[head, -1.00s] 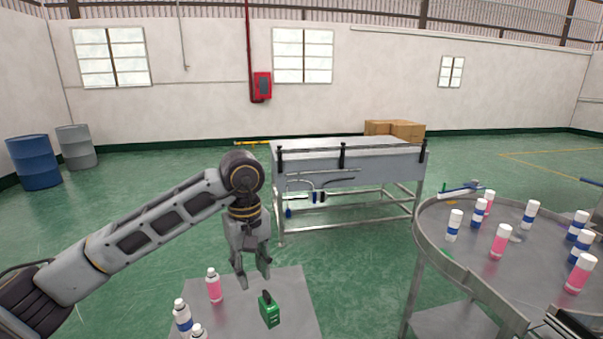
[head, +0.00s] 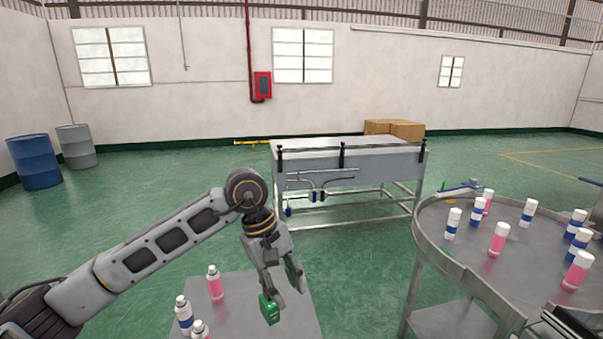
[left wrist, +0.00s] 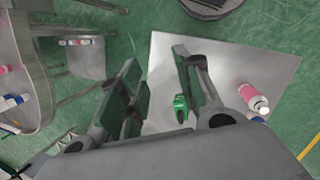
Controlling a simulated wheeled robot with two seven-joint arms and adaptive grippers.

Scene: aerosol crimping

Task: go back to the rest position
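My left gripper (head: 283,288) is over the small grey table (head: 312,325) in the head view, tilted with its fingers pointing down and right. It is open, with a clear gap between the fingers in the left wrist view (left wrist: 155,100) and nothing gripped. A small green device (head: 270,311) stands on the table just below one finger. It also shows in the left wrist view (left wrist: 180,108) beside the right-hand finger. A dark part at the bottom right edge of the head view may be my right gripper (head: 572,322); its fingers cannot be made out.
Pink and blue-banded bottles (head: 215,284) stand on the small table's left side. A round rimmed table (head: 425,225) with several capped cans stands at right. A metal workbench (head: 350,165) is behind. Green floor is open between them.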

